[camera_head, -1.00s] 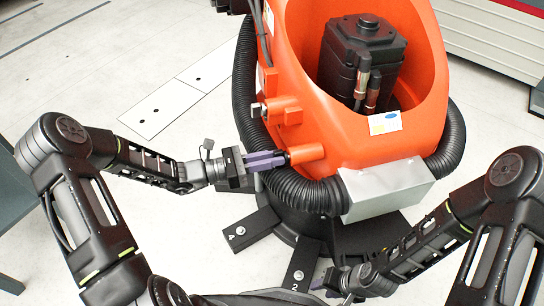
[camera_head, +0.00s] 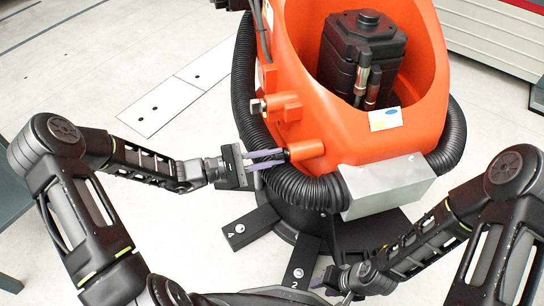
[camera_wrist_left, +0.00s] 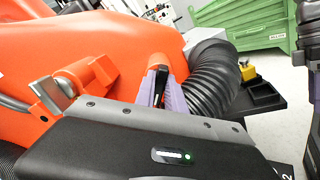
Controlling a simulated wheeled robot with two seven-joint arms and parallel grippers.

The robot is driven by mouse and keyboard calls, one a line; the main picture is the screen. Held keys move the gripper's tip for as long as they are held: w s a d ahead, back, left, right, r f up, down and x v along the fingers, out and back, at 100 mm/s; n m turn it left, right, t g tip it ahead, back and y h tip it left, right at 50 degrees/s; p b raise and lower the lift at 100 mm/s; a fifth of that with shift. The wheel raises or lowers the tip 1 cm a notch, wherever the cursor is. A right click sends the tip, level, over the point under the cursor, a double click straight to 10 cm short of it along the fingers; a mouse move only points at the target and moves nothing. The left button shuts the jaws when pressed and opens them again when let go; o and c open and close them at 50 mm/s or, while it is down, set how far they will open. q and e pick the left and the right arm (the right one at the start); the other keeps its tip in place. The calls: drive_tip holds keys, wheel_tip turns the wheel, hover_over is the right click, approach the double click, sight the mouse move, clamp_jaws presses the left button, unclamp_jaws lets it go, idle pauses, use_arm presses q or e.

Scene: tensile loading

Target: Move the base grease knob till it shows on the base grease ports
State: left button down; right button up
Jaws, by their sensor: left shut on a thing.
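The base grease ports are orange stubs on the orange robot base; the one at my left gripper (camera_head: 281,157) is a short orange cylinder (camera_head: 308,150). The base grease knob (camera_head: 288,154) is a small dark piece at the cylinder's end, mostly hidden by my fingertips. My left gripper is shut on the knob, its purple fingers running along both sides of it. In the left wrist view the fingers reach to a dark piece (camera_wrist_left: 160,82) against the orange housing. My right gripper (camera_head: 320,281) is low in the head view, partly hidden by its own arm.
A black corrugated hose (camera_head: 300,190) curves close below the fingers. A grey metal box (camera_head: 386,187) and black base feet (camera_head: 240,230) lie to the right and below.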

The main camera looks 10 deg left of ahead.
use_arm(q)
drive_tip(key=shift+d+m, duration=0.1)
drive_tip(key=shift+m, duration=0.5)
drive_tip(key=c, duration=1.4)
unclamp_jaws()
drive_tip(key=v, duration=0.7)
drive_tip(key=shift+s+a+p, duration=0.2)
drive_tip(key=shift+a+p, duration=0.1)
drive_tip(key=shift+p, duration=0.1)
drive_tip(key=shift+f, duration=0.15)
